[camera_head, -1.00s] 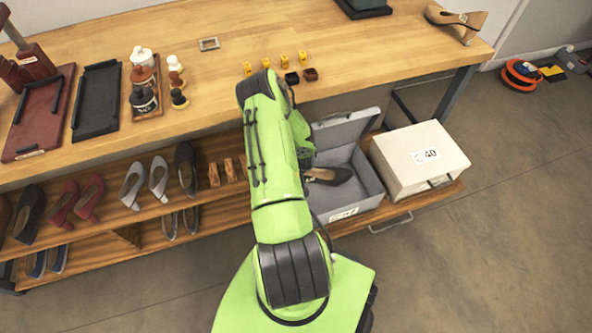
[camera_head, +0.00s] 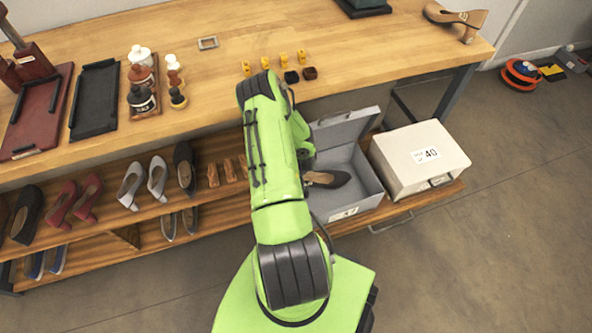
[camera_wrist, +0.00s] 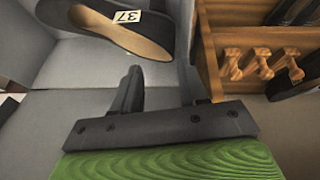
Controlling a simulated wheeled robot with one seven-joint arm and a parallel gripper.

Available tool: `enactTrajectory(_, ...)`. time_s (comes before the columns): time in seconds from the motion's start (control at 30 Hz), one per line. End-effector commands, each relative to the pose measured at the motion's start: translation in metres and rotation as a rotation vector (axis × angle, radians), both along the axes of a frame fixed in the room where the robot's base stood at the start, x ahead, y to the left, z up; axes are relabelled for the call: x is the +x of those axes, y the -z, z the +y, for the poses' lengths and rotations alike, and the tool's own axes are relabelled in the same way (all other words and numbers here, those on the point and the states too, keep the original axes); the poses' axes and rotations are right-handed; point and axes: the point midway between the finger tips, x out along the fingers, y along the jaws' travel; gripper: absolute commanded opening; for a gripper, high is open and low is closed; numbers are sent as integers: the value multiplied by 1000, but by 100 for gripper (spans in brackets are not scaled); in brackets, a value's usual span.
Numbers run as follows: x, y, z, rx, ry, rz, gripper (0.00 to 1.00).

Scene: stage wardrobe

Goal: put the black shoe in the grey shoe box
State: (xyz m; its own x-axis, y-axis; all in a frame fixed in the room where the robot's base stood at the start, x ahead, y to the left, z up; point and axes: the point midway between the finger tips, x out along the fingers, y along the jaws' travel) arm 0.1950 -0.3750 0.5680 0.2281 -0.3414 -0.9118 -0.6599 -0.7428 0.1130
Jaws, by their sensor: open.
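The grey shoe box (camera_head: 368,187) stands open on the lower shelf, its lid (camera_head: 343,128) raised at the back. A black shoe (camera_head: 333,179) with a tan inside lies in the box, partly hidden behind my arm in the head view. In the wrist view the black shoe (camera_wrist: 112,30) bears a tag reading 37 and rests on the grey box floor. My gripper (camera_wrist: 165,88) is open and empty, its fingers near the shoe and apart from it. In the head view my arm hides the gripper.
A closed white box (camera_head: 420,160) marked 40 stands right of the grey box. Several shoes and wooden pieces (camera_head: 228,172) fill the shelves to the left. The wooden tabletop (camera_head: 380,55) overhangs the shelf. The floor in front is clear.

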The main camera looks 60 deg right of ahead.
Motion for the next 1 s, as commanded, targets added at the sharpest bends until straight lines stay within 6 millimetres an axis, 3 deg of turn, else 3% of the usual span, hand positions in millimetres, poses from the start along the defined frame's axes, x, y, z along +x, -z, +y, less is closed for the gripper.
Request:
enactTrajectory(0.3,-16,-81,25,1,3,-5,46)
enactTrajectory(0.43,-22,-106,35,-1,2,-5,46)
enactTrajectory(0.6,-26,-118,41,0,0,-4,46)
enactTrajectory(1.0,-27,-118,41,-1,-1,-2,46)
